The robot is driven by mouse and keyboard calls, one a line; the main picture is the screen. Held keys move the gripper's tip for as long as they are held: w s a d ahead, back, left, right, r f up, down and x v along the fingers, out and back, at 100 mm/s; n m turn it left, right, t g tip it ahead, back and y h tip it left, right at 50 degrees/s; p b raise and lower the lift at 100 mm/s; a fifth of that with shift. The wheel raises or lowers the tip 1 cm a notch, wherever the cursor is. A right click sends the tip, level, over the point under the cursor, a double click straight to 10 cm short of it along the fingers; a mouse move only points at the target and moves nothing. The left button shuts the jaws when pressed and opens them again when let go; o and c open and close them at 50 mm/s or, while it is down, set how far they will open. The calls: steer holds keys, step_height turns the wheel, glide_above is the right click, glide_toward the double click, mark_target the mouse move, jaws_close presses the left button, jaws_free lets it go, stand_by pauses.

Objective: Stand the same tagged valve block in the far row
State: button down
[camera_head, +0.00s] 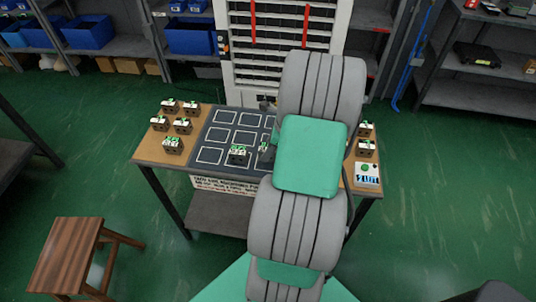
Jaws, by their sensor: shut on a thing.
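A dark mat (230,128) with white-outlined squares in rows lies on the middle of the wooden table. One valve block (238,155), with a green and white top, stands upright in a near-row square. The far-row squares visible left of my arm look empty. My gripper (265,149) shows only as a small dark part at the left edge of my arm, right of that block. It is shut on a valve block, mostly hidden behind my arm. Tags cannot be read at this size. The right part of the mat is covered by my arm.
Several valve blocks (173,145) stand on the wood left of the mat. Two more (366,139) stand at the right, by a white box with a green button (367,173). A small dark object (264,103) is at the back edge. A stool (72,252) stands front left.

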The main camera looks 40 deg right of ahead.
steer(key=shift+f, duration=1.6)
steer(key=c, duration=0.9)
jaws_free()
steer(key=v, duration=1.2)
steer(key=w+a+r+n+g+h, duration=0.1)
steer(key=w+a+r+n, duration=0.15)
steer(key=a+n, duration=0.65)
steer(key=w+a+r+n+h, duration=0.15)
steer(key=a+r+n, duration=0.35)
steer(key=a, duration=0.5)
steer(key=s+a+n, duration=0.1)
steer(key=a+n, duration=0.2)
steer(key=n, duration=0.2)
steer(key=s+a+r+n, duration=0.1)
steer(key=s+a+n, duration=0.1)
steer(key=a+n, duration=0.2)
steer(key=s+a+n+t, duration=0.1)
steer(key=s+a+n, duration=0.1)
steer(key=a+n, duration=0.2)
steer(key=shift+s+r+n, duration=0.15)
steer(key=shift+s+n, duration=0.1)
steer(key=shift+n, duration=0.65)
